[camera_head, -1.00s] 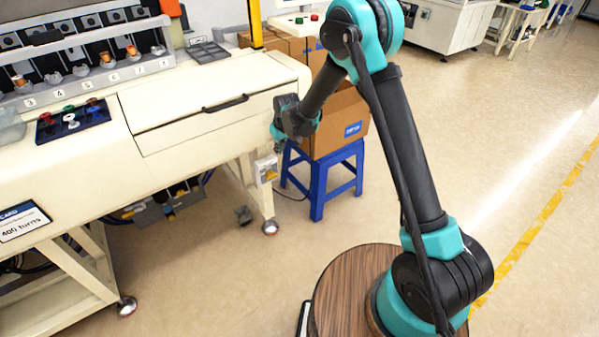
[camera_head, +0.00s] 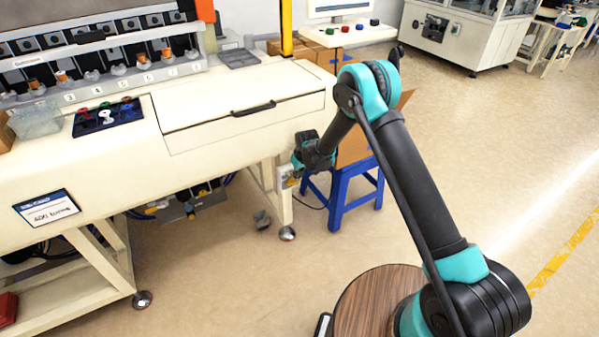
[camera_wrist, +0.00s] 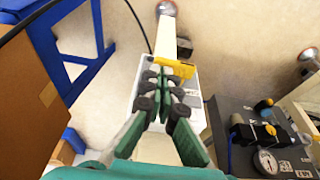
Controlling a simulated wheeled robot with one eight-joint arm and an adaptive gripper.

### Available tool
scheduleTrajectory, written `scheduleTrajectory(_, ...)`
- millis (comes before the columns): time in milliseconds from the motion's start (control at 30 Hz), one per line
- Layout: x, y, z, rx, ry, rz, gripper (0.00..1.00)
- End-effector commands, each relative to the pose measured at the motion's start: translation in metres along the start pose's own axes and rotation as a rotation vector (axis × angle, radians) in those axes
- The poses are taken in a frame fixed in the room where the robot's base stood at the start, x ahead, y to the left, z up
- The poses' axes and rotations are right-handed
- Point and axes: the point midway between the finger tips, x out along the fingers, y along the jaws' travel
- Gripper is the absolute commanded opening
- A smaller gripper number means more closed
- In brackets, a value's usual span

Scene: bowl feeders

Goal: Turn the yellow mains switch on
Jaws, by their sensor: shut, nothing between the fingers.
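The yellow mains switch (camera_wrist: 178,68) shows in the wrist view on a pale switch box (camera_wrist: 197,100), which is mounted by a leg of the cream machine. In the head view the box (camera_head: 284,182) is partly hidden behind my gripper (camera_head: 298,164). My gripper also shows in the wrist view (camera_wrist: 163,80). Its green fingers are closed with nothing between them, and the tips overlap the box's face just beside the yellow part. I cannot tell whether they touch it. The position of the switch is not readable.
A blue stool (camera_head: 352,182) with a cardboard box (camera_head: 353,146) stands just right of the machine. In the wrist view, a dark panel with a gauge (camera_wrist: 265,162) and yellow-topped fittings lies to the right. Open floor (camera_head: 480,130) spreads on the right.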

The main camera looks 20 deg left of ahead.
Motion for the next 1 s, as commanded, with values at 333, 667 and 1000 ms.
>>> scheduleTrajectory(333,0.0110,0.0000,0.0001,0.000,0.000,0.000,0.00)
scheduleTrajectory(667,0.0109,0.0015,0.0006,0.005,0.000,-0.011,0.00)
scheduleTrajectory(1000,0.0115,0.0053,0.0030,0.022,0.000,-0.069,0.00)
